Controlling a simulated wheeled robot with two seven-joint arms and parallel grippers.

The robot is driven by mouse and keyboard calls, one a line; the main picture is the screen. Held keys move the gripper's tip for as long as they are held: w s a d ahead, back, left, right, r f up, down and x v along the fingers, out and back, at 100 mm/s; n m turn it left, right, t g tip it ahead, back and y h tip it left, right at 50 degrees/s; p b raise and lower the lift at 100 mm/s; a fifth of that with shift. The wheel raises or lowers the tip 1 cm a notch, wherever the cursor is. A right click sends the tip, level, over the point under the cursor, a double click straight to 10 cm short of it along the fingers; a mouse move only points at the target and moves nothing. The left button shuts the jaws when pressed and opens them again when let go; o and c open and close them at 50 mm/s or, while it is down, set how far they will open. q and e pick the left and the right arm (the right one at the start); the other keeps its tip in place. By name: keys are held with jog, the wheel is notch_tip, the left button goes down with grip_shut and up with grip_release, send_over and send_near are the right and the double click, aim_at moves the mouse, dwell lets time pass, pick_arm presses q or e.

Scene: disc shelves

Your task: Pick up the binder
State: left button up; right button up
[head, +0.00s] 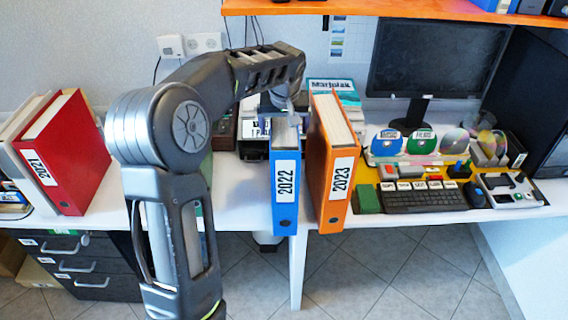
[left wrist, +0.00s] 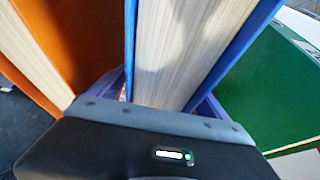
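A blue binder (head: 285,175) labelled 2022 stands upright at the front edge of the white desk, spine toward me. My left gripper (head: 284,110) is at its top from behind. In the left wrist view the gripper (left wrist: 160,100) has one finger on each side of the blue binder (left wrist: 238,45), with its white pages between them. Whether both fingers press on the covers cannot be made out. An orange binder (head: 336,165) labelled 2023 stands close on its right. A red binder (head: 62,150) labelled 2021 stands at the left. My right gripper is not in view.
In the left wrist view the orange binder (left wrist: 75,45) is close beside one finger, and a green surface (left wrist: 270,90) lies on the other side. A keyboard (head: 425,197), a monitor (head: 437,60) and disc holders fill the right. An orange shelf (head: 400,8) hangs above.

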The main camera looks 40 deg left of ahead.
pick_arm(q)
grip_shut()
dwell(0.8)
jog(key=shift+r, duration=0.1)
